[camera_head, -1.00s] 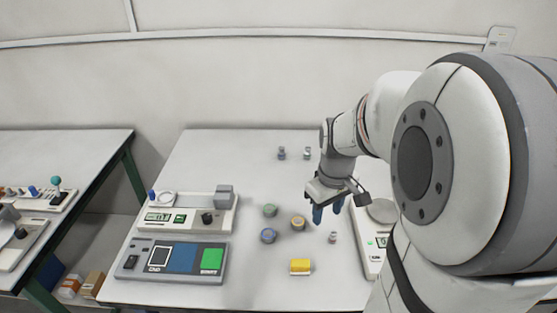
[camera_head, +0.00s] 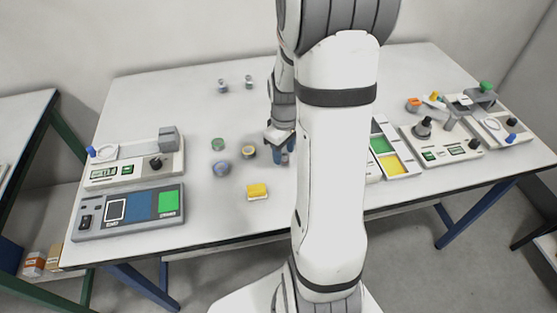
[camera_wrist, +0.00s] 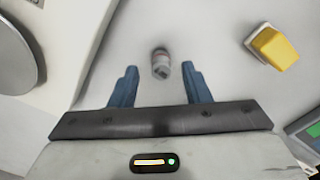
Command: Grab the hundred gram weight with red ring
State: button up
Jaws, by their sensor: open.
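The small grey metal weight with a reddish ring (camera_wrist: 161,63) shows in the wrist view, centred near my fingertips. It appears upright on the white table. My gripper (camera_wrist: 160,72) is open, with one blue finger on each side of the weight in the picture and clear gaps between. Whether the fingers are down at its height I cannot tell. In the head view my gripper (camera_head: 280,156) is above the table, right of an orange-ringed round piece (camera_head: 249,151). My arm hides the red-ringed weight there.
A yellow block (camera_wrist: 275,47) stands right of the weight; it also shows in the head view (camera_head: 257,191). A round scale pan (camera_wrist: 15,55) is at left in the wrist view. Green (camera_head: 218,144) and blue (camera_head: 221,168) round pieces lie left of my gripper. Two small weights stand farther back.

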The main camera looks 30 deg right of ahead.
jog(key=shift+c, duration=0.5)
grip_shut()
